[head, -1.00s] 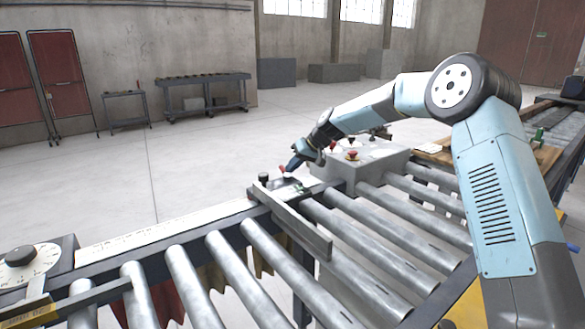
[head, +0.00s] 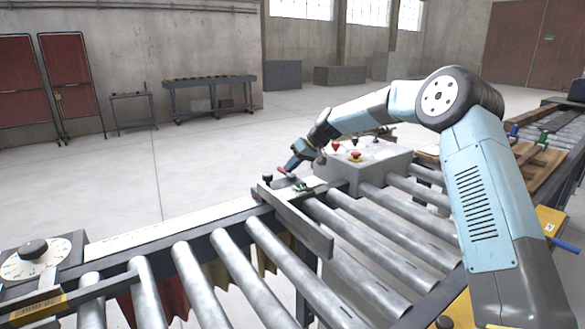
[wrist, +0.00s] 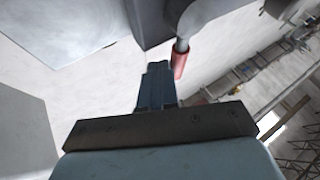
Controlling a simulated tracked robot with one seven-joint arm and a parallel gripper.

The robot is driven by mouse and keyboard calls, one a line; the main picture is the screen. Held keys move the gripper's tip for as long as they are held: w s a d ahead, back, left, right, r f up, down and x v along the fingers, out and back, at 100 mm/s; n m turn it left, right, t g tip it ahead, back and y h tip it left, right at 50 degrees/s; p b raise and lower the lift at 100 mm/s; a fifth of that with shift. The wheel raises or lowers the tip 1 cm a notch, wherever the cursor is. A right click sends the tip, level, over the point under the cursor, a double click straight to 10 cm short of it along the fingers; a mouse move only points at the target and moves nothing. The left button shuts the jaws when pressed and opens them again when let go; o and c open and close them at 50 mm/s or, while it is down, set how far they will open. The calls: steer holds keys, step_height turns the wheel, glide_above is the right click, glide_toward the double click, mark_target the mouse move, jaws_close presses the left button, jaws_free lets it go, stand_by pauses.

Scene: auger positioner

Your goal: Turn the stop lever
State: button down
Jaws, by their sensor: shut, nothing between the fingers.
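The stop lever has a red grip (head: 281,170) and stands on the carriage at the far rail of the roller conveyor. In the wrist view the red grip (wrist: 180,62) hangs from a grey metal stem, just right of my fingertips and beyond them. My gripper (head: 289,168) is shut and empty, its dark fingers pointing down and left beside the red grip. It also shows in the wrist view (wrist: 157,72). I cannot tell whether the fingers touch the lever. The lever's base is partly hidden by my gripper.
A grey control box (head: 368,165) with a red button (head: 355,156) stands right of the lever. A black knob (head: 267,180) is close on the left. A metal stop bar (head: 298,222) crosses the rollers. A dial (head: 34,250) sits at the far left. The floor behind is open.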

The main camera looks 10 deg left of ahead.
steer(key=shift+w+d, duration=0.1)
steer(key=shift+w+d+r+h, duration=0.6)
steer(key=shift+w+d+r, duration=0.85)
steer(key=shift+d+r, duration=3.1)
steer(key=s+a+f, duration=0.3)
steer(key=a+f, duration=0.5)
steer(key=a, duration=0.1)
steer(key=shift+a+f, duration=0.1)
